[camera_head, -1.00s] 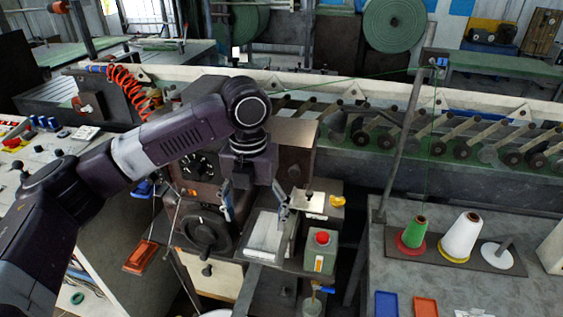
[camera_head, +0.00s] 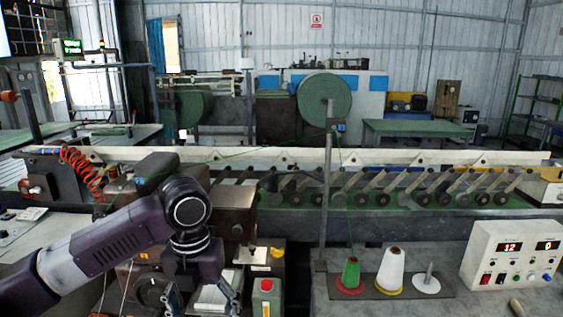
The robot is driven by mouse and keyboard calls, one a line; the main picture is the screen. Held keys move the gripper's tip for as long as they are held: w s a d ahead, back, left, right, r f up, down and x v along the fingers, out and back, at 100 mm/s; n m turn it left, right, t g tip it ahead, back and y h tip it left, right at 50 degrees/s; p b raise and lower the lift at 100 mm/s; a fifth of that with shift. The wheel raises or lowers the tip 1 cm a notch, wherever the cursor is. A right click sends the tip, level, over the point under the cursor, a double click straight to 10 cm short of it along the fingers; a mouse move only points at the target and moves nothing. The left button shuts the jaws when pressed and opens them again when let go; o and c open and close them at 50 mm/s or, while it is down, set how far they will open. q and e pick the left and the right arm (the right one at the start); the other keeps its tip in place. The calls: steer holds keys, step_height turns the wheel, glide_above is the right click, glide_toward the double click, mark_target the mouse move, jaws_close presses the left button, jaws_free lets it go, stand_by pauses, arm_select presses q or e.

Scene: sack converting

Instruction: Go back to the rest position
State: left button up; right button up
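My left arm comes in from the left, and its gripper (camera_head: 202,297) hangs downward at the bottom of the view. Its two fingers are spread apart, one on each side of a pale flat plate on the machine, and nothing shows between them. The fingertips are close to the bottom edge of the picture. I cannot tell how high they are above the plate.
A box with a red button (camera_head: 267,298) stands just right of the gripper. A green cone (camera_head: 350,273), a white cone (camera_head: 391,268) and a control box with red digits (camera_head: 512,256) stand on the right bench. A metal post (camera_head: 327,200) rises between.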

arm_select(q)
steer(key=s+d+f+n+t+h, duration=0.1)
steer(key=s+d+f+n+h, duration=0.1)
steer(key=s+d+f+n, duration=0.5)
steer(key=s+d+f+n+t+h, duration=0.1)
steer(key=s+d+f+n+h, duration=0.3)
steer(key=f+n, duration=0.55)
steer(key=s+a+f+n+t+y, duration=0.1)
steer(key=s+a+f+n+y, duration=0.25)
steer(key=s+a+n, duration=0.4)
steer(key=s+a+f+n+t+y, duration=0.15)
steer(key=s+a+f+n, duration=0.3)
steer(key=a+n, duration=0.5)
step_height(320, 180, down, 25)
steer(key=s+g, duration=0.2)
steer(key=s+a+f+g+y, duration=0.1)
steer(key=s+a+f, duration=0.1)
steer(key=s+f, duration=1.5)
steer(key=shift+s+a+f+b, duration=0.25)
steer(key=shift+s+f+b, duration=0.1)
steer(key=shift+s, duration=0.1)
arm_select(e)
steer(key=shift+a+f, duration=0.35)
